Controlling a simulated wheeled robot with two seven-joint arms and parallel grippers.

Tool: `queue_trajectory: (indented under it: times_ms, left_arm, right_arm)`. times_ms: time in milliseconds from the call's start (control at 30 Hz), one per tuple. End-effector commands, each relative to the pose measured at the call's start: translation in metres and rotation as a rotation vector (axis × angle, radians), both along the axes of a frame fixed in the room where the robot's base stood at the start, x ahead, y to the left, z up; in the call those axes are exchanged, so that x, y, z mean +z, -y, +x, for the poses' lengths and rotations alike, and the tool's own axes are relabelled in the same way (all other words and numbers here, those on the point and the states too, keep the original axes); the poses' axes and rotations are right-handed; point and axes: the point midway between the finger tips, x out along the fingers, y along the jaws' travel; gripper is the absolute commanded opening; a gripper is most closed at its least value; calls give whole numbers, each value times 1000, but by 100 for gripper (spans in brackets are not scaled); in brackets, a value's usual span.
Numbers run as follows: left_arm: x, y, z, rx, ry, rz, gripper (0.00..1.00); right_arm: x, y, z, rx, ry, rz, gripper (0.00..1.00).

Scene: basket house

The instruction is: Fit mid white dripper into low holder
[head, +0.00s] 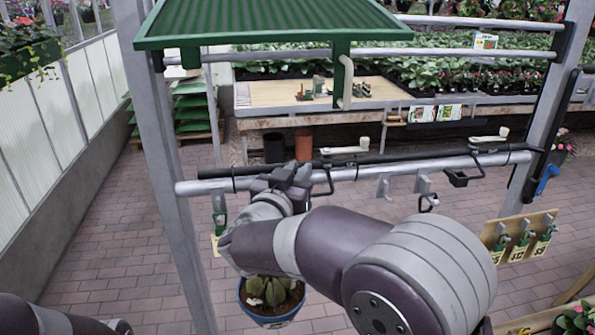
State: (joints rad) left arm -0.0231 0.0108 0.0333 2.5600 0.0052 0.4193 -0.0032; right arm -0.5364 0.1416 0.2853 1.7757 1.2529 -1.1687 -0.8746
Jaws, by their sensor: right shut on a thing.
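My right gripper (292,178) is at the grey rail (350,174), seen from behind. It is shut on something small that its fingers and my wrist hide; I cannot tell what. A white dripper (346,149) lies just right of and beyond the fingertips, near the black pipe; I cannot tell if they touch. Another white dripper (490,138) sits further right along the pipe. A white piece (347,82) hangs upright under the green shelf (270,25). Black holders (466,179) hang along the rail. Only part of my left arm shows at bottom left, without its gripper.
A grey post (160,130) stands left of my right arm. A potted plant (270,297) is below my wrist. A tool board (520,240) is at the right. A planting table (270,92) stands behind the rail. The brick floor at left is clear.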

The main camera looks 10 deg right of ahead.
Motion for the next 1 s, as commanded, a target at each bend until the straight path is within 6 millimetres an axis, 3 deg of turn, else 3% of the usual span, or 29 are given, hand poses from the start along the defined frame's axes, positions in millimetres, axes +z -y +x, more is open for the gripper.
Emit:
queue_trajectory:
  times_ms: [200,433,467,500,567,867,1000]
  left_arm:
    - [-9,0,0,0,0,0,43]
    - [-9,0,0,0,0,0,43]
    - [-9,0,0,0,0,0,43]
    - [-9,0,0,0,0,0,43]
    - [-9,0,0,0,0,0,43]
    - [-10,0,0,0,0,0,43]
    - [-21,0,0,0,0,0,43]
  right_arm:
    - [-13,0,0,0,-1,-1,1]
    - [-13,0,0,0,-1,-1,1]
    - [-13,0,0,0,-1,-1,21]
    - [-13,0,0,0,-1,-1,34]
    - [-13,0,0,0,-1,-1,48]
    - [-14,-1,-2,1,0,0,48]
    - [-16,-12,-19,5,2,1,48]
